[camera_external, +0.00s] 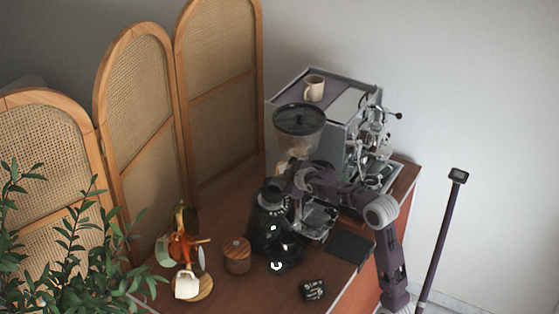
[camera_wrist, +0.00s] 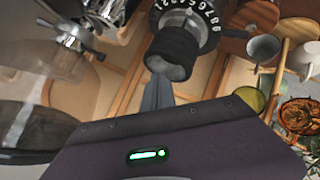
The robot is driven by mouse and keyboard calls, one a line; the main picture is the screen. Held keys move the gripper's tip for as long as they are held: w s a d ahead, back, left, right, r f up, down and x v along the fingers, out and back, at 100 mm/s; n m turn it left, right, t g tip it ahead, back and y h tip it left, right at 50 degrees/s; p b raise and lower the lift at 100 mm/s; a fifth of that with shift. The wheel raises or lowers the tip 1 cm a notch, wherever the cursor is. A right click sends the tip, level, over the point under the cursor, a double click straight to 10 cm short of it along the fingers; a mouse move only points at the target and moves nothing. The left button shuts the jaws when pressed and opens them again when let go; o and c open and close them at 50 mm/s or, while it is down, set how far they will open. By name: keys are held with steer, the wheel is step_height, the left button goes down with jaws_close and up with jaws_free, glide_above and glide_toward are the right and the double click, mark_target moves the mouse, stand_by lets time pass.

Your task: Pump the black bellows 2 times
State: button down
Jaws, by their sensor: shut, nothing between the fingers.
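In the external view the bellows (camera_external: 272,190) is at the top of the dark grinder (camera_external: 268,235), partly hidden by my gripper. My gripper (camera_wrist: 157,84) is shut and empty. Its fingertips are close to the bellows' near end; I cannot tell whether they touch. In the external view my wrist is beside and just above the grinder's top, and the fingertips are hard to make out there.
A clear hopper (camera_external: 299,130) with a black lid stands behind my wrist. An espresso machine (camera_external: 345,120) with a mug (camera_external: 314,88) on top is at the back. A wooden canister (camera_external: 237,255), cups and a small dark box (camera_external: 312,290) are on the cart.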

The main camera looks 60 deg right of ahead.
steer(key=shift+w+f, duration=0.1)
steer(key=shift+f, duration=0.45)
stand_by(0.5)
steer(key=shift+r, duration=0.1)
steer(key=shift+s+r, duration=0.15)
steer(key=shift+r, duration=0.5)
steer(key=shift+s+r, duration=0.15)
steer(key=shift+r, duration=0.45)
steer(key=shift+r, duration=0.1)
steer(key=shift+s+r, duration=0.25)
steer(key=shift+r, duration=0.95)
steer(key=shift+s+r, duration=0.25)
steer(key=shift+r, duration=0.95)
steer(key=r, duration=0.3)
steer(key=shift+s+r, duration=0.35)
steer(key=shift+s, duration=0.05)
steer(key=shift+f, duration=0.1)
